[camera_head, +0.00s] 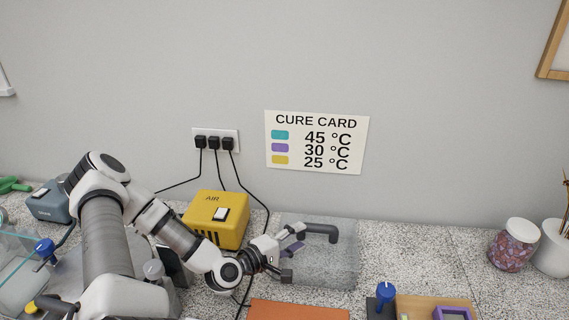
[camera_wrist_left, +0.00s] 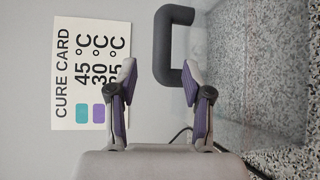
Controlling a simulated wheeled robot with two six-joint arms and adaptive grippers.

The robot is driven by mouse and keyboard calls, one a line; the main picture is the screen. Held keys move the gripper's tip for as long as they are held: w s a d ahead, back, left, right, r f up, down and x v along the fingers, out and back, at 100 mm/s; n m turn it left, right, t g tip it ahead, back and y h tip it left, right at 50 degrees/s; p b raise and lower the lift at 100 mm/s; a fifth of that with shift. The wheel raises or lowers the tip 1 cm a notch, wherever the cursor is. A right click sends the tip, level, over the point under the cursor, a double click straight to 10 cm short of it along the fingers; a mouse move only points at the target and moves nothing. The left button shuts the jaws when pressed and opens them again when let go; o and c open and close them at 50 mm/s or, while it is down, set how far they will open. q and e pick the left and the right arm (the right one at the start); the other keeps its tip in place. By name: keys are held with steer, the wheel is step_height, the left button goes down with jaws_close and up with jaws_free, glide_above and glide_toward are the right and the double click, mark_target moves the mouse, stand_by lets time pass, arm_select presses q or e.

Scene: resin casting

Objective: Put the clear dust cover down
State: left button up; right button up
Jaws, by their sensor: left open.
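The clear dust cover (camera_head: 335,268) is a see-through box with a dark grey handle (camera_head: 322,229) on top. It stands on the speckled worktop, right of the yellow AIR unit. My left gripper (camera_head: 291,262) is open and empty at the cover's left side, close to the handle. In the left wrist view, the open fingers (camera_wrist_left: 158,78) point towards the U-shaped handle (camera_wrist_left: 165,48), and one fingertip overlaps the handle's lower leg. I cannot tell whether they touch. The cover's clear wall (camera_wrist_left: 235,75) is faint there. My right gripper is not in view.
The yellow AIR unit (camera_head: 216,219) stands just behind my left arm, with black cables running to wall sockets (camera_head: 215,141). An orange mat (camera_head: 298,311) lies in front. A blue-topped item (camera_head: 385,294) stands front right, and a jar (camera_head: 513,245) further right. The worktop between is clear.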

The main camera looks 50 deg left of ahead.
arm_select(q)
steer(key=s+p, duration=0.1)
steer(key=s+r+p, duration=0.1)
steer(key=s, duration=0.1)
steer(key=shift+s, duration=0.15)
steer(key=shift+s+f, duration=0.1)
steer(key=shift+s, duration=0.4)
steer(key=shift+f, duration=0.1)
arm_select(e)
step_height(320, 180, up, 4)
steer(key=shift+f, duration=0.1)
